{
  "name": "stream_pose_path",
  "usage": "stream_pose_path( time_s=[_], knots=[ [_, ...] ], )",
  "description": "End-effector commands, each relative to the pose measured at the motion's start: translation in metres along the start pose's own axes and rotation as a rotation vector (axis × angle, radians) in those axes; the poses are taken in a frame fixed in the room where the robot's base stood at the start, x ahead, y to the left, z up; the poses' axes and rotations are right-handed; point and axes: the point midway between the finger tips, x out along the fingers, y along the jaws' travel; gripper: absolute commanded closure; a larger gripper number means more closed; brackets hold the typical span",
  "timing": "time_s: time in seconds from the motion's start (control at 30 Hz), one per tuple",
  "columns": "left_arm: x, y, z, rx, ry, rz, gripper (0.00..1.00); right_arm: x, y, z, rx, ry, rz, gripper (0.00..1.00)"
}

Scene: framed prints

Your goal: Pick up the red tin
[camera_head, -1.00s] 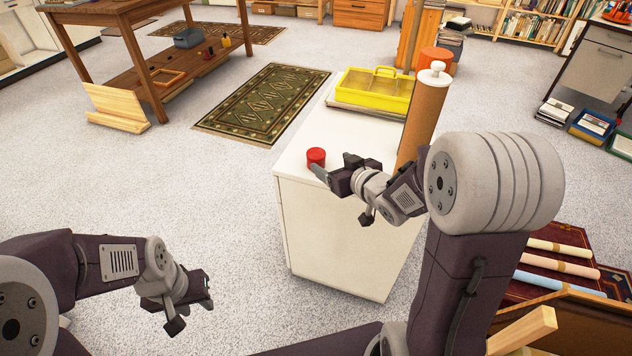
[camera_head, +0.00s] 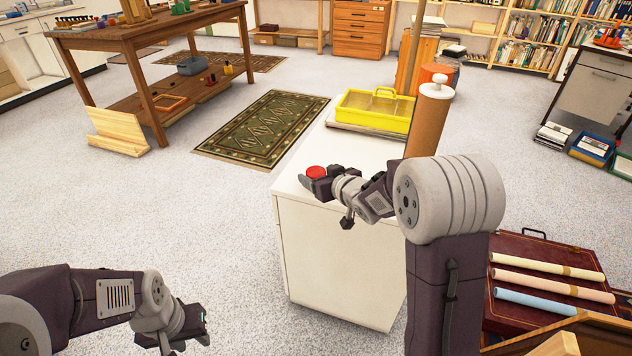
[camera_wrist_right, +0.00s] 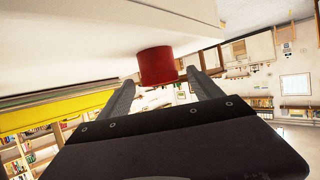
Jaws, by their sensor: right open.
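The red tin (camera_head: 316,172) stands upright on the white cabinet top (camera_head: 345,152), near its left front corner. In the head view my right gripper (camera_head: 311,184) is right at the tin and hides its lower part. In the right wrist view the red tin (camera_wrist_right: 156,66) shows just beyond and between the tips of my right gripper (camera_wrist_right: 161,80). The fingers are apart, one on each side, with no clear contact. My left gripper (camera_head: 199,317) hangs low over the floor, away from the cabinet; its jaw opening is unclear.
A yellow tray (camera_head: 372,112) sits at the back of the cabinet top. A brown cylinder with a white knob (camera_head: 428,120) rises at its right side, close to my right arm. Rolled papers (camera_head: 549,268) lie on a dark red case at right. Open floor lies left of the cabinet.

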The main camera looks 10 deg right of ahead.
Motion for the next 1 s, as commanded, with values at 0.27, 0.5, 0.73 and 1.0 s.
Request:
stream_pose_path(
  time_s=[0.27, 0.5, 0.73, 1.0],
  knots=[
    [-0.001, 0.000, 0.000, 0.000, 0.000, 0.000, 0.64, -0.001, 0.000, 0.000, 0.000, 0.000, 0.000, 0.70],
    [-0.001, 0.000, 0.000, 0.000, 0.000, 0.000, 0.64, -0.001, 0.000, -0.001, 0.000, 0.001, 0.000, 0.98],
    [-0.025, 0.001, -0.003, 0.000, 0.000, 0.000, 0.64, -0.014, 0.000, -0.032, -0.001, 0.003, 0.000, 0.98],
    [-0.063, 0.001, -0.007, 0.000, 0.000, 0.000, 0.64, -0.036, 0.000, -0.087, -0.001, 0.002, 0.000, 0.98]
  ],
)
